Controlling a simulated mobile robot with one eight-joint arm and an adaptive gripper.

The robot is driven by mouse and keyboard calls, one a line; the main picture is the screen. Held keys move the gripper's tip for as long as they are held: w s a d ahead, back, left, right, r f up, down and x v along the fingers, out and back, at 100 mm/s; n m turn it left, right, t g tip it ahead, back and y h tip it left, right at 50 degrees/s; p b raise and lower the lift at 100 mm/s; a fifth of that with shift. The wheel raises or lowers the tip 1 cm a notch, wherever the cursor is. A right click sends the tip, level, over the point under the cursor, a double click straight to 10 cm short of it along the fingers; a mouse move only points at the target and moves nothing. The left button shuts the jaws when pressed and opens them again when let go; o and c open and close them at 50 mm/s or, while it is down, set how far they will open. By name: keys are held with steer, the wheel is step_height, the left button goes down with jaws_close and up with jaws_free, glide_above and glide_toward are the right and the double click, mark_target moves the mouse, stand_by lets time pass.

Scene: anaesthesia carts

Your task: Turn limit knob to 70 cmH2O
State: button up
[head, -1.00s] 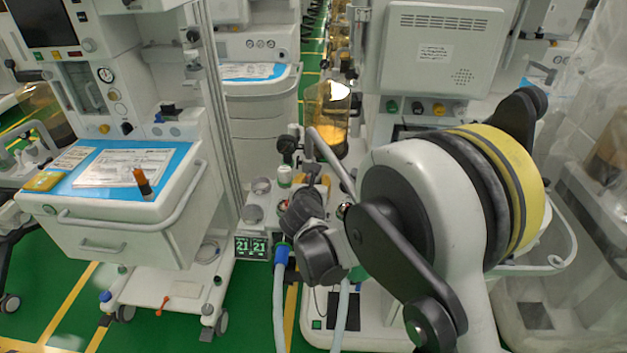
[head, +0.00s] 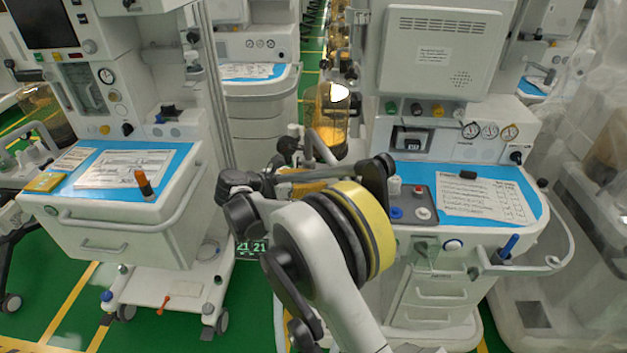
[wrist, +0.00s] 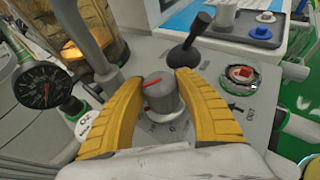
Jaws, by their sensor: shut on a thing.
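The limit knob (wrist: 161,97) is a grey round knob with a red pointer line on top, in the middle of the wrist view. It stands on a light grey panel with a printed scale (wrist: 172,131) around its base, too small to read. My gripper (wrist: 164,86) has two yellow ribbed fingers, one on each side of the knob, shut on it. In the head view the knob and the fingertips are hidden behind my arm.
In the wrist view a black lever (wrist: 192,47) stands just beyond the knob, a red-centred round control (wrist: 242,74) is at right, and a black dial gauge (wrist: 43,87) is at left. In the head view, the right cart's blue worktop (head: 530,200) carries papers.

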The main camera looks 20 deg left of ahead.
steer(key=shift+m+g+h, duration=0.5)
steer(key=shift+m, duration=0.1)
steer(key=o, duration=1.2)
steer(key=shift+f, duration=0.1)
